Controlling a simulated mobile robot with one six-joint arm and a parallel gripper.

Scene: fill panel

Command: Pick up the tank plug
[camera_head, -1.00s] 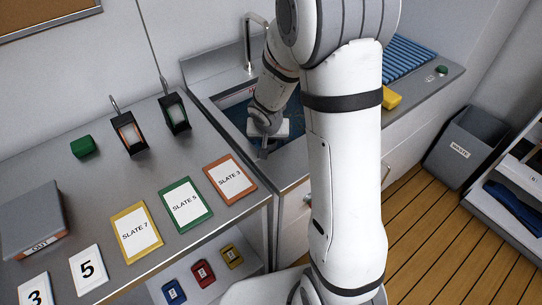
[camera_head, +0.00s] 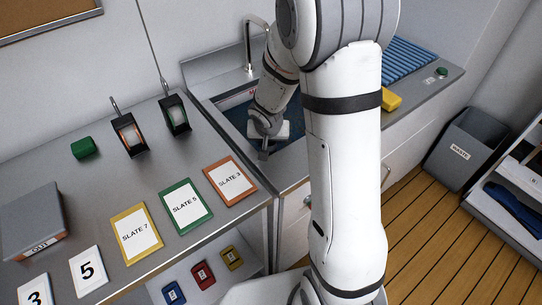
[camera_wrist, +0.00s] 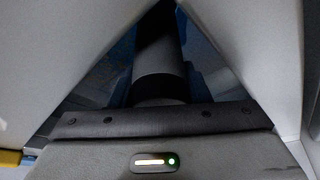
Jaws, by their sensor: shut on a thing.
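My gripper (camera_head: 264,151) reaches down into the sink (camera_head: 233,116) at the back, behind my arm. In the wrist view, a dark upright cylinder with a grey band, apparently the tank plug (camera_wrist: 158,62), stands between the two pale fingers. The fingers slope in and close on it near the top of the picture. The plug's ends are hidden, and whether it is clear of the sink floor cannot be told. In the head view my wrist and gripper hide the plug.
A faucet (camera_head: 249,45) rises behind the sink. A yellow block (camera_head: 391,99) and a blue ribbed rack (camera_head: 408,62) lie to its right. A waste bin (camera_head: 467,148) stands on the floor at right.

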